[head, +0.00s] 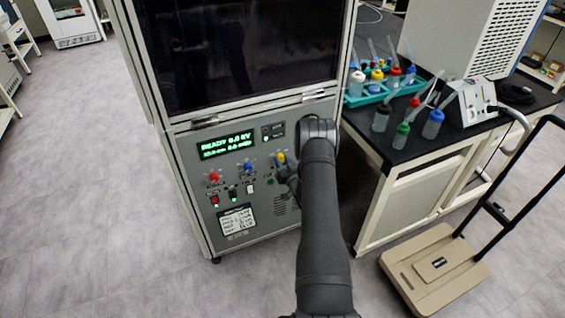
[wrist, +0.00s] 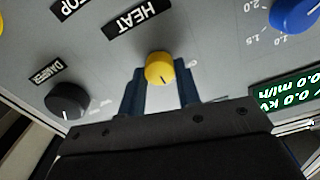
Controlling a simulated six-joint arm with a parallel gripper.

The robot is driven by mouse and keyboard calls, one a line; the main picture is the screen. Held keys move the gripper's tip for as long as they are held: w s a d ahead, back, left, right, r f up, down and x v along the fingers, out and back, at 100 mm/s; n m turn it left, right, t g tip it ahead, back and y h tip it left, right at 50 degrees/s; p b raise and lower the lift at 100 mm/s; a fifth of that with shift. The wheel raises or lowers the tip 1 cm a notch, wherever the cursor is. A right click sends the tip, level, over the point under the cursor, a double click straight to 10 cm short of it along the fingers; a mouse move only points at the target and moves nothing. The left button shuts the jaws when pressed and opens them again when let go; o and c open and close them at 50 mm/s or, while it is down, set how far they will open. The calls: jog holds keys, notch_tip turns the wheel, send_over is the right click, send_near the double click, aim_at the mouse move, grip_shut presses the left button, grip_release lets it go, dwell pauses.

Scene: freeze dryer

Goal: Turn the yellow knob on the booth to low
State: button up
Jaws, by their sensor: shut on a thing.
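The booth (head: 240,120) is a grey cabinet with a dark window above a control panel. Its yellow knob (head: 281,158) sits at the right of the knob row, partly hidden by my gripper (head: 285,170). In the wrist view the yellow knob (wrist: 159,68) is between the two dark fingers of my gripper (wrist: 160,88), which is shut on it. A short dark pointer line on the knob faces toward the gripper's palm. A HEAT label (wrist: 138,18) is beside it, upside down in this view. The scale marks around this knob are too small or hidden to read.
The panel also has a red knob (head: 214,177), a blue knob (head: 248,168), a black DAMPER knob (wrist: 66,101) and a green display (head: 226,145). At right, a black-topped bench (head: 405,165) holds bottles in a teal rack. A beige platform cart (head: 435,265) stands on the floor.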

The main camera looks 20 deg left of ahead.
jog(key=o, duration=1)
jog(key=shift+c, duration=0.2)
jog(key=v, duration=1.7)
jog(key=shift+s+d+r, duration=0.1)
jog(key=shift+s+d, duration=0.05)
jog(key=x, duration=1.7)
jog(key=shift+a, duration=0.2)
jog(key=shift+d, duration=0.1)
